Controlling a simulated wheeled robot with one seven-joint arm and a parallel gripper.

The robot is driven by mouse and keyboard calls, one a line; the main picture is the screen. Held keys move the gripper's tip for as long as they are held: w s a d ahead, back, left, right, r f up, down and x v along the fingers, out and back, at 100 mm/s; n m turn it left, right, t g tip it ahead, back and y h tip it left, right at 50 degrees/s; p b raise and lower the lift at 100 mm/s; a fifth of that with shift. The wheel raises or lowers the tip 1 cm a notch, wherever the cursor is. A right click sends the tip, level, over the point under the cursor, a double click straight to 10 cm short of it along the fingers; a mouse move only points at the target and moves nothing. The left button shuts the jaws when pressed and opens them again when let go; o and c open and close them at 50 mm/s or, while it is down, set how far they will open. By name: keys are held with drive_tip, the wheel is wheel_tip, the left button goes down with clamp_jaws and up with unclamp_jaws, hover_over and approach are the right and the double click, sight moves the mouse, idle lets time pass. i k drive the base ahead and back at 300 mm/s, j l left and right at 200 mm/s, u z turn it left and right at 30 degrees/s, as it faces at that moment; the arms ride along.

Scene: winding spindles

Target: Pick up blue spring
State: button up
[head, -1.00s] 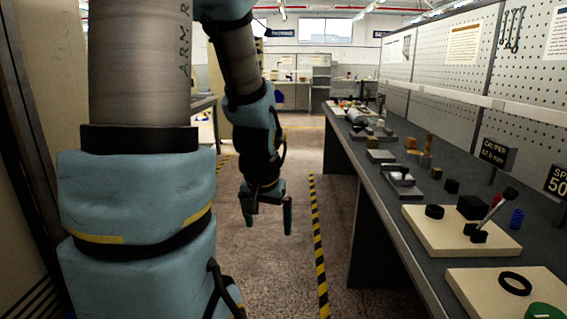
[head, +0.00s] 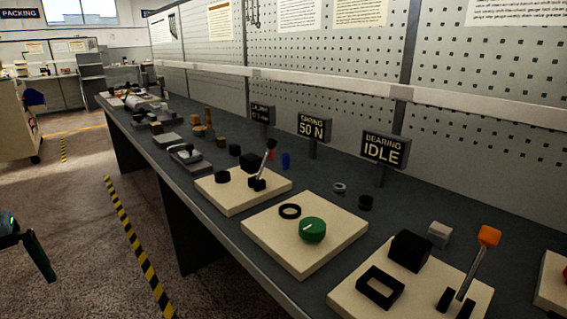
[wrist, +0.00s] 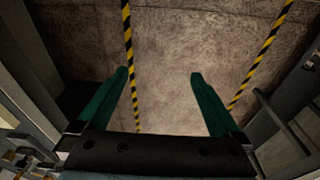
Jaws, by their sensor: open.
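The blue spring (head: 286,160) is a small upright blue cylinder on the dark workbench, behind the first cream board and below the signs. A red piece (head: 271,154) stands just left of it, partly behind a lever. My gripper (wrist: 159,74) is open and empty in the wrist view, its two green fingers apart above the floor. In the head view only a part of it shows at the left edge, over the floor and well away from the spring.
The long workbench (head: 225,226) carries several cream boards with a tilted lever (head: 265,160), a green knob (head: 312,230) and an orange-topped lever (head: 489,237). Sign posts, including the spring sign (head: 313,127), stand behind.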

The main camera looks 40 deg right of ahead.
sight(285, 161)
drive_tip(key=i+z, duration=0.9)
drive_tip(key=i, duration=0.15)
drive_tip(key=i+j+z, duration=0.85)
drive_tip(key=i+l, duration=0.05)
